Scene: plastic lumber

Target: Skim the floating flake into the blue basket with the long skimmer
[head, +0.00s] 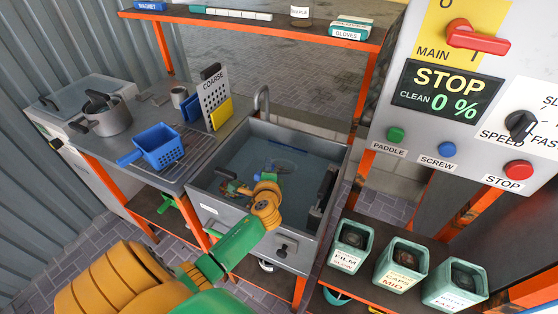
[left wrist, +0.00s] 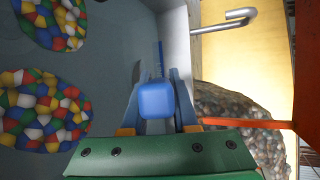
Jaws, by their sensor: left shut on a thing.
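My left gripper (head: 268,180) is over the sink (head: 206,188), with its fingers partly hidden by my arm in the head view. The left wrist view shows it shut on a blue block-like handle (left wrist: 157,100). A thin blue rod runs on from this handle, which looks like the skimmer's; its far end is not clear. Multicoloured flake patches (left wrist: 38,108) lie in the grey water, left of the fingers in the left wrist view. In the head view small coloured flakes (head: 236,187) show left of my gripper. The blue basket (head: 160,147) stands on the counter left of the sink. My right gripper is out of view.
A tap (head: 262,98) rises at the sink's back rim. A dark fitting (head: 322,198) sits along the sink's right wall. Several labelled bins (head: 352,245) stand at the lower right.

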